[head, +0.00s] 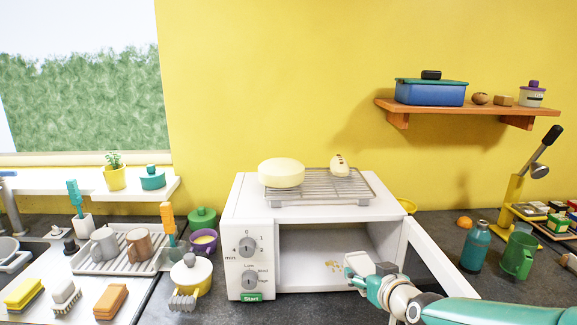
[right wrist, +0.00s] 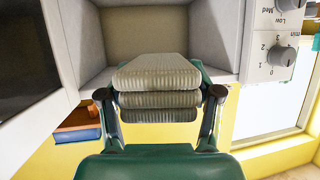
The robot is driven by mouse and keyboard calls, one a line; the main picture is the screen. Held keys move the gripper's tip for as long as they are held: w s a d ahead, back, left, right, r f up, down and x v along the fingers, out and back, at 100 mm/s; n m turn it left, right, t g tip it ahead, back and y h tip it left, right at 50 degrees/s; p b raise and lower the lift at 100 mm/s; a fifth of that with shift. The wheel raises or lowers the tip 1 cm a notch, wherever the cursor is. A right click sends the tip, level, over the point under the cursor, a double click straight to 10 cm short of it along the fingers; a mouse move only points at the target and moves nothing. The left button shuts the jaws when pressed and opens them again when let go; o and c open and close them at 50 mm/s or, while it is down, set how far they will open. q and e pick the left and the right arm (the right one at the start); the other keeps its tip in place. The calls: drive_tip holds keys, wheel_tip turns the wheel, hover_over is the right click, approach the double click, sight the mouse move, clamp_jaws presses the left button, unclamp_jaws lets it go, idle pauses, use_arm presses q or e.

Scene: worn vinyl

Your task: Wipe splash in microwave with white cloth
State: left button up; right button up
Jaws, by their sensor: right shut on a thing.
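The white microwave (head: 325,213) stands on the counter against the wall, its door (head: 436,262) swung open to the right. A small yellow-brown splash (head: 333,266) shows inside, low in the cavity. My right gripper (head: 366,272) is at the front opening, to the right of the splash. It is shut on the folded white cloth (head: 359,262). In the right wrist view the ribbed, layered cloth (right wrist: 157,73) sits between both fingers and faces the microwave cavity (right wrist: 145,35). The splash does not show there. My left gripper is not in view.
A wire rack (head: 318,186) with a pale round thing (head: 281,172) on it lies on top of the microwave. A yellow pot (head: 191,275) stands close to its left. A blue bottle (head: 475,246) and green mug (head: 517,256) stand right of the door.

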drive_tip(key=shift+m+h, duration=0.5)
drive_tip(key=shift+h, duration=0.2)
drive_tip(key=f, duration=0.3)
drive_tip(key=s+f, duration=0.1)
drive_tip(key=f, duration=0.3)
drive_tip(key=d+f, duration=0.1)
drive_tip(key=f, duration=0.2)
drive_tip(key=shift+s+f, duration=0.15)
drive_tip(key=shift+s, duration=0.15)
drive_tip(key=shift+m+h, duration=0.5)
drive_tip(key=shift+h, duration=0.2)
drive_tip(key=s+f, duration=0.1)
drive_tip(key=f, duration=0.2)
drive_tip(key=s+d+f, duration=0.1)
drive_tip(key=s+f, duration=0.3)
drive_tip(key=f, duration=0.1)
drive_tip(key=shift+d+f, duration=0.3)
drive_tip(key=shift+s+d+f+t, duration=0.1)
drive_tip(key=shift+s+f+t, duration=0.2)
drive_tip(key=shift+c, duration=0.2)
